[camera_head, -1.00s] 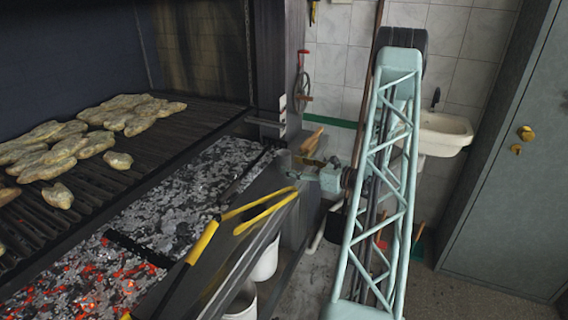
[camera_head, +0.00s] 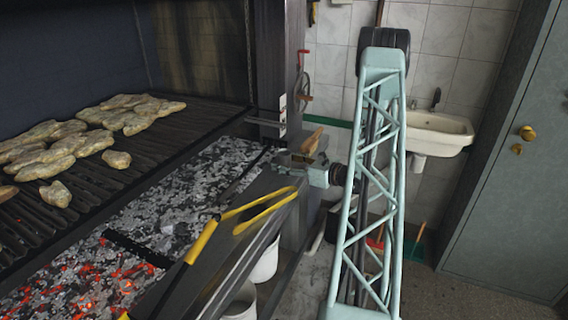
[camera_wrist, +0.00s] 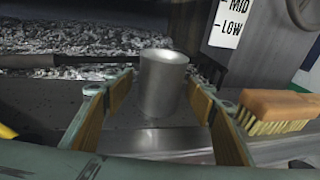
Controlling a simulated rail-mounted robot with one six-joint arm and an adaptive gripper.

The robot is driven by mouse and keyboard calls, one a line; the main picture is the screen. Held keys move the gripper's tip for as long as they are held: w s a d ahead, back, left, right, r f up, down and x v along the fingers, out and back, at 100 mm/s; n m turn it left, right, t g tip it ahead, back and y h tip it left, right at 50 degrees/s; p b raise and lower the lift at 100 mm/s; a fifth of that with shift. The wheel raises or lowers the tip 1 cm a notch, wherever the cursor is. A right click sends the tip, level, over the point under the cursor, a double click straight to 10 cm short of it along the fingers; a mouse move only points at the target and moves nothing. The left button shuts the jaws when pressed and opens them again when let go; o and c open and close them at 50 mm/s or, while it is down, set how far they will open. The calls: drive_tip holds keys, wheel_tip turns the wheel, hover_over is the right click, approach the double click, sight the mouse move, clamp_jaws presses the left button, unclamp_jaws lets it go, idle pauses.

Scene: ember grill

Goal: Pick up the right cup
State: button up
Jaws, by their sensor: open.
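A plain metal cup (camera_wrist: 162,85) stands upright on the grey metal ledge in the wrist view. My gripper (camera_wrist: 160,98) is open, with its wood-coloured finger pads on either side of the cup. The cup is at the far end of the gap between the fingertips, and I see no clear contact. Only one cup shows clearly, so I cannot tell its place in a row. In the head view my gripper (camera_head: 305,161) is at the far end of the ledge, and the cup cannot be made out there.
A wooden brush (camera_wrist: 280,108) lies just right of my right finger. Yellow-handled tongs (camera_head: 265,210) lie on the near ledge (camera_head: 240,250). Glowing coals (camera_head: 80,285) and a grate (camera_head: 110,180) with several food pieces are at left. White buckets (camera_head: 265,262) stand below.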

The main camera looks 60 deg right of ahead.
sight(290, 156)
drive_tip(key=c, duration=1)
drive_tip(key=shift+r, duration=0.3)
drive_tip(key=shift+r+p, duration=0.55)
drive_tip(key=shift+r, duration=0.95)
drive_tip(key=shift+s+a+r+p, duration=0.25)
drive_tip(key=shift+s+a+p, duration=0.1)
drive_tip(key=shift+s+a, duration=1.5)
drive_tip(key=shift+s+a+r+p, duration=0.2)
drive_tip(key=shift+s+a+p, duration=0.15)
drive_tip(key=shift+s+a, duration=1.5)
drive_tip(key=shift+s+a+r+p, duration=0.3)
drive_tip(key=shift+s+a, duration=0.9)
drive_tip(key=shift+s, duration=1.3)
